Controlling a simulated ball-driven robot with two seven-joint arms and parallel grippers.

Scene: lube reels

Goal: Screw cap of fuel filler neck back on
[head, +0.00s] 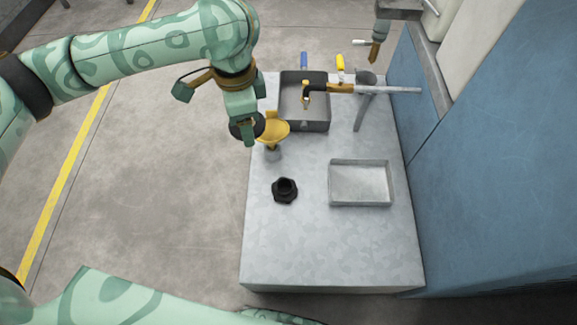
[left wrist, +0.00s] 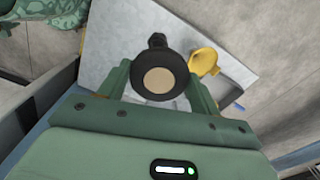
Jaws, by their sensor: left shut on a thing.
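My left gripper (head: 247,130) hangs above the left edge of the metal table, beside the yellow funnel. It is shut on a round black cap (head: 237,129), partly hidden by the fingers. In the left wrist view the cap (left wrist: 158,81) sits between the two green fingers, with a tan disc at its middle. The black filler neck (head: 285,189) stands on the table, its open top facing up, to the right and nearer than the gripper. It also shows partly behind the cap in the left wrist view (left wrist: 157,41). My right gripper is not in view.
The yellow funnel (head: 273,128) stands close by the gripper. A dark bin (head: 308,127) stands behind it, with a yellow-and-black nozzle tool (head: 340,88) over it. A shallow metal tray (head: 362,205) lies right of the neck. The table's (head: 320,250) front is clear; blue cabinets (head: 490,170) stand right.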

